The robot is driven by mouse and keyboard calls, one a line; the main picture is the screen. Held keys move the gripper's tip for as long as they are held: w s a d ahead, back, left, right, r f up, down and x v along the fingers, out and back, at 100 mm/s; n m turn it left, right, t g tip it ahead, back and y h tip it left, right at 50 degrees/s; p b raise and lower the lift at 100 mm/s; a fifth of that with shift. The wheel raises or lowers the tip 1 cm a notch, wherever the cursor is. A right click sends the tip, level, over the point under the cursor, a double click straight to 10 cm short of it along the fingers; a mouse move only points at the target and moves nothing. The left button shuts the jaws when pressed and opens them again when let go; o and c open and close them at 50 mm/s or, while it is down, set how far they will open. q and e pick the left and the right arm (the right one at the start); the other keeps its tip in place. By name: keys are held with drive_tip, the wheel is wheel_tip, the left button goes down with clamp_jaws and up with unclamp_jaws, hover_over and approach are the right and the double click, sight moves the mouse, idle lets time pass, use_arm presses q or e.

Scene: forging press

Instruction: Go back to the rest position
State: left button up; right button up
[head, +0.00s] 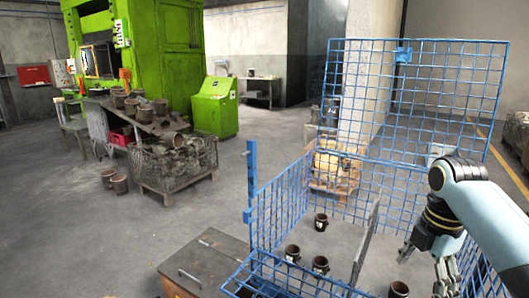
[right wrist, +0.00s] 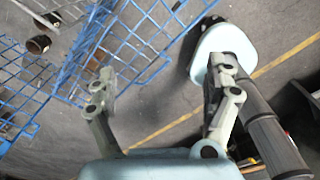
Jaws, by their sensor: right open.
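My right gripper (head: 424,268) hangs over the right side of a blue wire crate (head: 262,205) at the lower right of the head view, its arm coming in from the right edge. In the right wrist view the right gripper (right wrist: 160,85) has its two fingers wide apart with nothing between them, and the floor shows beyond. My left gripper is not in view. Several dark brown cups sit inside the crate, such as one cup (head: 321,222) by the back and one cup (head: 399,289) near the front, below the gripper.
A green press (head: 170,50) and a green cabinet (head: 215,107) stand at the back left. A workbench with pots (head: 145,112) and a mesh bin of scrap (head: 175,165) stand before them. A wooden-topped box (head: 205,262) adjoins the crate. Floor (head: 90,240) at left is clear.

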use_arm(q)
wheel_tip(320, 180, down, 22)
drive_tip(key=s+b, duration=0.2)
drive_tip(key=b, duration=2)
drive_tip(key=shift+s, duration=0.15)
use_arm(e)
drive_tip(key=s+f+m, duration=0.7)
drive_tip(key=s+f, duration=0.9)
drive_tip(key=f, duration=0.4)
drive_tip(key=s+f+m, duration=0.6)
drive_tip(key=s+f, duration=1)
drive_tip(key=f, duration=0.4)
drive_tip(key=s+f+m, duration=0.7)
drive_tip(key=s+f, duration=0.9)
drive_tip(key=f, duration=0.5)
drive_tip(key=shift+s+a+m+h, duration=0.15)
drive_tip(key=shift+s+m+h, duration=0.15)
drive_tip(key=shift+s+h, duration=0.1)
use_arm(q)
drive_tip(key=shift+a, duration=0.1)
